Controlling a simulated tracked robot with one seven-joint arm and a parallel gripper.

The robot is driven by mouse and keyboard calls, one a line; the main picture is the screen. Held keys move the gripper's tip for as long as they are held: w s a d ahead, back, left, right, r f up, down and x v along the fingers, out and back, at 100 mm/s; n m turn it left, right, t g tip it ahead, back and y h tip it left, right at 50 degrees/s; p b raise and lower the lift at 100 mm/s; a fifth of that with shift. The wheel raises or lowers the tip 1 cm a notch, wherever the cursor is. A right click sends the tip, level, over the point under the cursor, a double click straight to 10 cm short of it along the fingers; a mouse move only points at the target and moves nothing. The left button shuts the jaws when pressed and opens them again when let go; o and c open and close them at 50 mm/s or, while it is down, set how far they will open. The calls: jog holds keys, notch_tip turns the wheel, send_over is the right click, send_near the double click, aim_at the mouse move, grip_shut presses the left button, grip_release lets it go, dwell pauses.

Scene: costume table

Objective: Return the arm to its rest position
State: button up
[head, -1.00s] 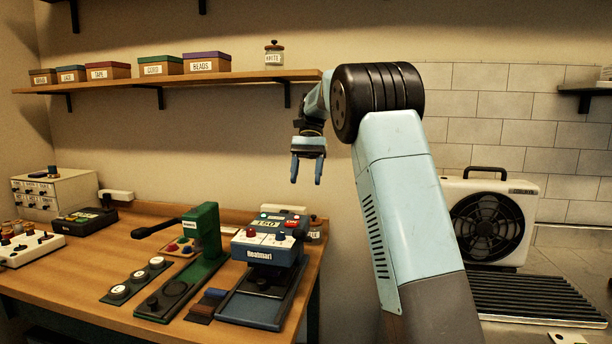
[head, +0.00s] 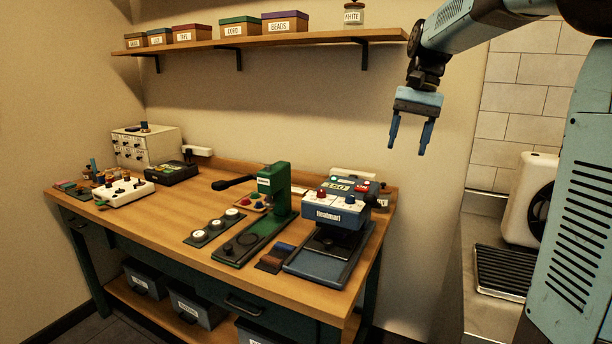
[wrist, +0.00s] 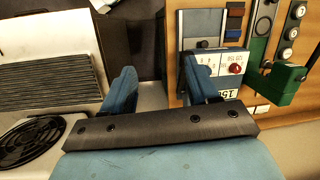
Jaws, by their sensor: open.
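My gripper (head: 409,146) hangs in the air at the upper right of the head view, its two blue fingers pointing down and apart. It is open, with nothing between the fingers. It is above and to the right of the wooden table (head: 165,225), clear of the blue-and-white heat press (head: 336,213). In the wrist view the fingers (wrist: 160,90) also stand apart, with the heat press (wrist: 225,65) on the table beyond them.
The green press (head: 272,190) and a white control box (head: 124,192) stand on the table. A wall shelf (head: 200,46) holds labelled boxes and a jar. At right are a fan unit (head: 522,205) and a slatted black grille (head: 500,270) on a counter.

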jog(key=s+f+n+t+h, duration=0.1)
jog(key=s+f+t, duration=0.2)
jog(key=s, duration=0.8)
jog(key=s+d+f+n+t+h, duration=0.1)
jog(key=s+f+n+t, duration=0.1)
jog(key=s+f, duration=0.4)
jog(key=s+t, duration=0.1)
jog(key=s, duration=0.4)
jog(key=shift+s+f+n+t, duration=0.15)
jog(key=shift+s+n+t, duration=0.15)
jog(key=shift+t, duration=0.1)
jog(key=shift+s+f, duration=0.25)
jog(key=shift+f, duration=0.05)
jog(key=shift+c, duration=1.2)
jog(key=shift+d, duration=0.15)
jog(key=shift+c, duration=0.4)
